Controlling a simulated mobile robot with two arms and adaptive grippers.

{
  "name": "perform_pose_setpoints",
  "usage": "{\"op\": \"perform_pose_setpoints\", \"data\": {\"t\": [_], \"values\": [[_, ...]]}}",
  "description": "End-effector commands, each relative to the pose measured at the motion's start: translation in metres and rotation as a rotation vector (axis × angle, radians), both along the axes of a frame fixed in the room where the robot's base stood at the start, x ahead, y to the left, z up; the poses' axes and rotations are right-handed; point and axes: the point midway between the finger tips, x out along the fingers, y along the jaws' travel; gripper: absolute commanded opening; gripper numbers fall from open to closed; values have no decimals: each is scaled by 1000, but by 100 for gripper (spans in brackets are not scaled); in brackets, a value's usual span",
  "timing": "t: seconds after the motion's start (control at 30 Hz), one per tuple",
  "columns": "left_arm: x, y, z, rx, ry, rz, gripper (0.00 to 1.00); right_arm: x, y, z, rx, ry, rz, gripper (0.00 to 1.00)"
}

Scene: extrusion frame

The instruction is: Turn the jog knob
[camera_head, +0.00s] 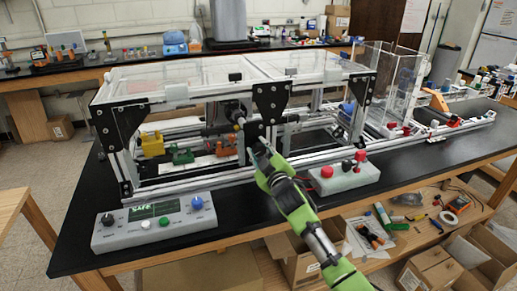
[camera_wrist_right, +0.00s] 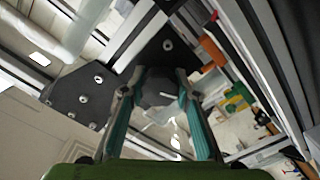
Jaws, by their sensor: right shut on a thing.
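My right gripper (camera_head: 258,150) reaches up from the front to the near side of the extrusion frame (camera_head: 200,188). In the right wrist view, its two teal-lined fingers (camera_wrist_right: 159,84) close around a dark round knob (camera_wrist_right: 158,93) with a short white mark, which I take to be the jog knob. Black bracket plates (camera_wrist_right: 80,97) of the frame lie beside it. In the head view the gripper hides most of this knob. My left gripper is not in view.
A grey control box (camera_head: 155,228) with black and blue knobs and a "SAFE" display stands front left. A box with red and black buttons (camera_head: 343,176) stands right of my arm. Yellow, green and orange parts (camera_head: 183,154) sit inside the frame.

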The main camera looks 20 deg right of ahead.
Motion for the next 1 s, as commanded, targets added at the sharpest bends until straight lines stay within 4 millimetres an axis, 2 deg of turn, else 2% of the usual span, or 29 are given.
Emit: {"op": "perform_pose_setpoints", "data": {"t": [0.47, 0.5, 0.87, 1.0], "values": [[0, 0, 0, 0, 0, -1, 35, 0, 0, -1, -14, 1, 0, 7], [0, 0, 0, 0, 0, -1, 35, 0, 0, -1, -14, 1, 0, 36], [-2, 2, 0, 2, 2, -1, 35, -1, 0, -1, -13, 0, 1, 36], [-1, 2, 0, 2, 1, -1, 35, -9, -1, -1, -13, 0, 0, 36]]}}
